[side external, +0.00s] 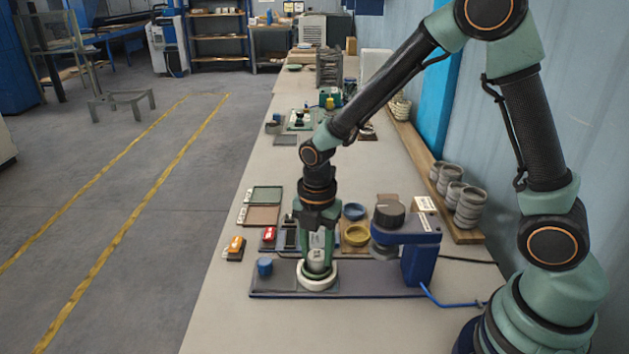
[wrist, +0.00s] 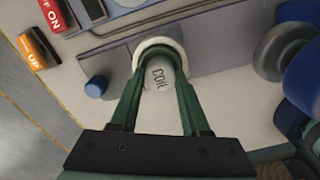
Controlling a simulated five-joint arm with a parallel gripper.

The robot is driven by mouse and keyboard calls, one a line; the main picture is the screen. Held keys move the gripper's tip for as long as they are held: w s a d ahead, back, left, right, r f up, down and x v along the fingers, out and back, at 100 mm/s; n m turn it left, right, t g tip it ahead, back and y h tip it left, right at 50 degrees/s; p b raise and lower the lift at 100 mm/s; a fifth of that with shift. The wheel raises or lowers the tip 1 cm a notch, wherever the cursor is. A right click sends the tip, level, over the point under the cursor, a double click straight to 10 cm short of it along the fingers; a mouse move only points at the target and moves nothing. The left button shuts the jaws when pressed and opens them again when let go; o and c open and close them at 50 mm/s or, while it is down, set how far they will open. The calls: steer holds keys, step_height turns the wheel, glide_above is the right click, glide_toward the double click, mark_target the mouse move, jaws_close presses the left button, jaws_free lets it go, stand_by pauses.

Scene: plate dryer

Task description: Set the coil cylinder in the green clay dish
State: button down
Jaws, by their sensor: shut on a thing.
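The pale grey coil cylinder (side external: 317,257) is upright between the fingers of my gripper (side external: 318,252). In the wrist view my gripper (wrist: 159,82) is shut on the cylinder (wrist: 159,76), and the word COIL shows on its top. A dark green rim, which looks like the green clay dish (wrist: 149,53), curves around the cylinder inside a white ring (wrist: 160,41). In the side view the cylinder's lower end is at the white ring (side external: 318,286), within its opening. I cannot tell whether the cylinder's base touches the dish floor.
The ring sits on a dark blue base plate (side external: 380,280). A blue knob (side external: 265,267) is left of it, and a blue post with a black head (side external: 389,214) stands close on the right. Blue (side external: 354,211) and yellow (side external: 356,235) dishes lie behind. Orange (side external: 235,246) and red switches are at the left.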

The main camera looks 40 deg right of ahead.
mark_target(316, 255)
steer(key=shift+f, duration=0.3)
steer(key=shift+c, duration=1.9)
jaws_free()
steer(key=shift+r, duration=0.1)
step_height(316, 255, up, 12)
steer(key=s+d+r+m+t, duration=0.2)
steer(key=m, duration=0.5)
steer(key=s+d+r+m+t, duration=0.1)
steer(key=s+d+r+m, duration=0.1)
steer(key=m, duration=0.6)
steer(key=s+d+r+m+t, duration=0.2)
steer(key=s+d+r+m, duration=0.1)
steer(key=m, duration=0.4)
steer(key=shift+s+r+t, duration=0.3)
steer(key=shift+s+r, duration=0.05)
steer(key=shift+s, duration=0.25)
